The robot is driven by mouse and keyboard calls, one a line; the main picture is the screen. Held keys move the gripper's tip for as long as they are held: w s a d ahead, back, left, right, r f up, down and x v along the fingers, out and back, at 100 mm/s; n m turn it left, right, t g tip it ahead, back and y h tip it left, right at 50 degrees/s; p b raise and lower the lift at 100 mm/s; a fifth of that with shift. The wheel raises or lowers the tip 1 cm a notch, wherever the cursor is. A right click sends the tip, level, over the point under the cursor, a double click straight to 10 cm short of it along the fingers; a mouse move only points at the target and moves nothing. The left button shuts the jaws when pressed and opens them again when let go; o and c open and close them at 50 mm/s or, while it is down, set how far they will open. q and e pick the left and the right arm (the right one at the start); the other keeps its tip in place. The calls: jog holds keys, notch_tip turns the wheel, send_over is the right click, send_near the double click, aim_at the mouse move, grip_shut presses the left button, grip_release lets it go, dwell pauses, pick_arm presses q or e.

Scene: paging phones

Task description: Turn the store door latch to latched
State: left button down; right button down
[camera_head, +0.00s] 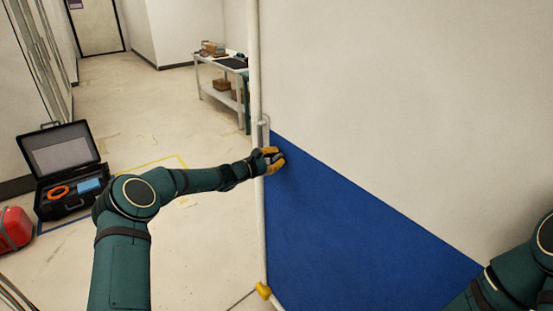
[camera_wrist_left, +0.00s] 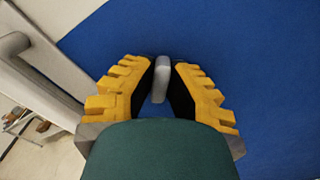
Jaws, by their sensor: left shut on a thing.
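The store door (camera_head: 370,225) fills the right side of the head view, blue below and off-white above. Its latch shows in the left wrist view as a grey lever (camera_wrist_left: 161,80) standing between the yellow fingers. My left gripper (camera_head: 275,158) is at the door's left edge, and its fingers (camera_wrist_left: 161,85) are shut on the latch lever. The latch is mostly hidden by the gripper in the head view. A grey handle (camera_head: 264,128) sits just above the gripper by the door edge. Part of my right arm shows at the lower right, but its gripper is out of view.
An open black case (camera_head: 62,160) and a red container (camera_head: 14,228) stand on the floor at the left. A table (camera_head: 222,65) with several items stands beyond the door edge. A yellow piece (camera_head: 264,290) is low on the door's edge. The middle floor is clear.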

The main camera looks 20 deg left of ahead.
pick_arm(q)
jog(key=n+p, duration=0.1)
jog(key=n, duration=0.2)
jog(key=shift+r+n, duration=0.1)
jog(key=shift+n, duration=0.3)
jog(key=shift+n+p, duration=0.55)
jog(key=shift+n, duration=1.25)
jog(key=c, duration=1)
grip_release()
jog(key=shift+d, duration=0.1)
jog(key=v, duration=1.2)
